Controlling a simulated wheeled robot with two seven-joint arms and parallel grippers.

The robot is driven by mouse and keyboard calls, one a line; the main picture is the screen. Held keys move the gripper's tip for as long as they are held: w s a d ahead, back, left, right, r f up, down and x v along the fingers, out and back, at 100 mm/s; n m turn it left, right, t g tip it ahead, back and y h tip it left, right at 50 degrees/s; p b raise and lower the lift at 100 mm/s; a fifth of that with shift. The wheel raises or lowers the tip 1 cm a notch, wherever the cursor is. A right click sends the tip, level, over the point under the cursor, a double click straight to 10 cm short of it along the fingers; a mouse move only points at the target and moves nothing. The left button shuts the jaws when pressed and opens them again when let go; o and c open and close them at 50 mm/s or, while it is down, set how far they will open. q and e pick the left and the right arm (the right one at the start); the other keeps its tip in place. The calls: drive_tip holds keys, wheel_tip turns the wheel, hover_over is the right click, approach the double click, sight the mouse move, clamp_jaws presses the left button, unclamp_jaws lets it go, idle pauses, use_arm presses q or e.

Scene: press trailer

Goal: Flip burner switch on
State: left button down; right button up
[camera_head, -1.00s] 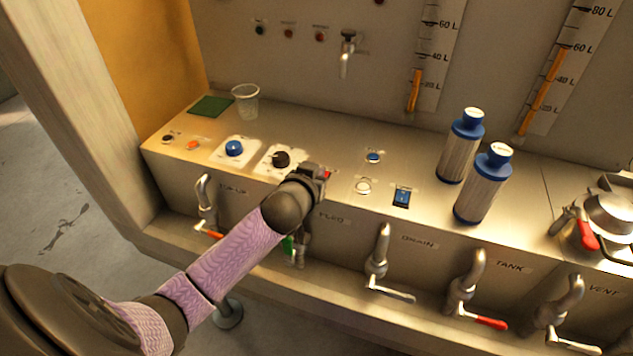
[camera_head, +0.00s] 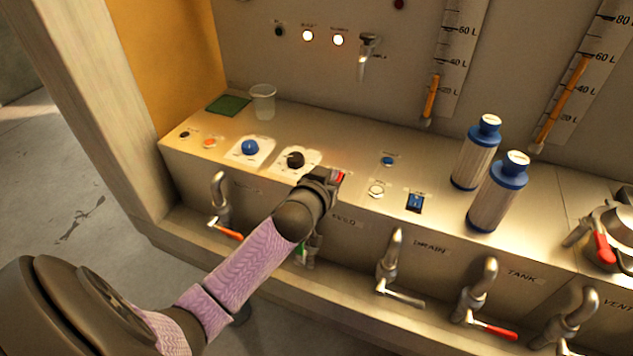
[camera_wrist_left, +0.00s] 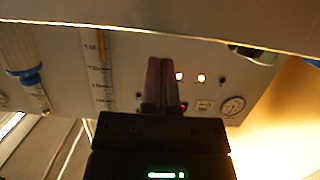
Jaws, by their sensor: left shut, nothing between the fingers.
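A small red switch (camera_head: 340,177) shows at the tip of my left gripper (camera_head: 334,179) on the metal counter (camera_head: 235,186). The gripper hides most of the switch and any label, and I cannot tell whether they touch. In the left wrist view the two fingers (camera_wrist_left: 162,85) are together, with nothing between them. Two round indicator lights, a left one (camera_head: 307,35) and a right one (camera_head: 338,40), glow bright on the back wall. They also glow in the wrist view (camera_wrist_left: 201,78). My right gripper is out of view.
A black knob (camera_head: 295,159) and a blue knob (camera_head: 250,147) stand left of the gripper. A blue rocker switch (camera_head: 414,202) and two blue-capped bottles, one nearer (camera_head: 494,205) and one farther (camera_head: 473,165), stand to the right. Several taps line the front, including the drain tap (camera_head: 392,258).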

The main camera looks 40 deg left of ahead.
use_arm(q)
drive_tip(key=r, duration=0.1)
drive_tip(key=s+r+p, duration=0.1)
drive_tip(key=r, duration=0.1)
drive_tip(key=shift+d, duration=0.15)
drive_tip(key=s+d+p, duration=0.1)
drive_tip(key=s+d, duration=0.1)
drive_tip(key=s, duration=0.7)
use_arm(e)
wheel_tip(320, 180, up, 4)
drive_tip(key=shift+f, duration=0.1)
